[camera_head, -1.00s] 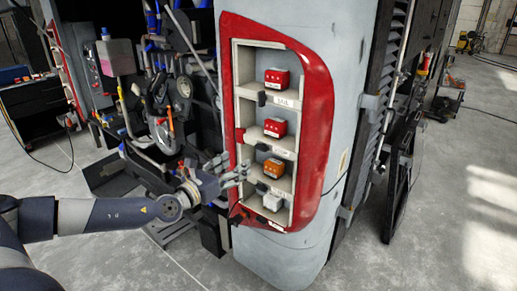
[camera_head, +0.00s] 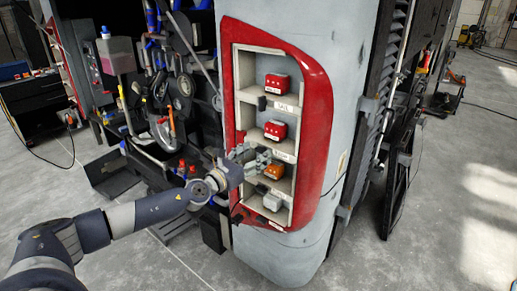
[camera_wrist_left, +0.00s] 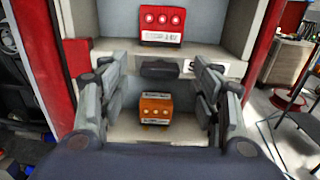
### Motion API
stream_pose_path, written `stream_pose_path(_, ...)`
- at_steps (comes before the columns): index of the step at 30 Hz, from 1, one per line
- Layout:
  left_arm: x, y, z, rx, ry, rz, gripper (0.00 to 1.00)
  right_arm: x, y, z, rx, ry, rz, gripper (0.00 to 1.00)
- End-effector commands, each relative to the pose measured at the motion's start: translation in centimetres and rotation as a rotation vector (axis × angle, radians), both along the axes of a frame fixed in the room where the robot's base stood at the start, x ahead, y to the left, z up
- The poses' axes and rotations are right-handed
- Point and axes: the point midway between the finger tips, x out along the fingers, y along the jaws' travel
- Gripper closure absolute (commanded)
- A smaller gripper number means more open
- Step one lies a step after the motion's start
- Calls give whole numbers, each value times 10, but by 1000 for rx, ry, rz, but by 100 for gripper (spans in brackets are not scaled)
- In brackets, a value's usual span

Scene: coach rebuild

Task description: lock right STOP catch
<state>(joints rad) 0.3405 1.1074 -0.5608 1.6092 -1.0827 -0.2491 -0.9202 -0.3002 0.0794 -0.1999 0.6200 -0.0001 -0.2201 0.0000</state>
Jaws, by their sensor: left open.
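An open-fronted light panel (camera_head: 244,70) in a red surround holds stacked compartments. The second one down holds a red lamp (camera_head: 275,130), which also shows at the top of the left wrist view (camera_wrist_left: 162,25). On the shelf edge below that lamp is a black catch (camera_wrist_left: 173,69). A white label (camera_wrist_left: 206,68) beside it is mostly hidden by a finger; one letter like an S shows. My left gripper (camera_head: 254,156) is open and empty in front of this edge. In the left wrist view its fingers stand on either side of the catch. My right gripper is out of view.
Another red lamp (camera_head: 277,83) sits above, with its own black catch (camera_head: 262,103). Below are an orange lamp (camera_head: 274,170) and a white lamp (camera_head: 272,202). Dark machinery (camera_head: 180,90) stands left of the panel.

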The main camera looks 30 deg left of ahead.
Motion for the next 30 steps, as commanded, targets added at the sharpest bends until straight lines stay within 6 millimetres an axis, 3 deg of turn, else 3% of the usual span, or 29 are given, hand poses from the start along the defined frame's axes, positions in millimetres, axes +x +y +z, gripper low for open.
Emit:
stream_pose_path(7, 22, -1, 1, -1, -1, 1, 42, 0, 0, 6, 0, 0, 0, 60)
stream_pose_path(18, 25, -2, -1, 0, 0, 0, 42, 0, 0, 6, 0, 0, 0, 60)
stream_pose_path(24, 25, -1, 0, 0, 0, 1, 86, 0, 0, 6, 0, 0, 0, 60)
stream_pose_path(30, 25, -1, 0, -3, 0, 1, 86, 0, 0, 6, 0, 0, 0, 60)
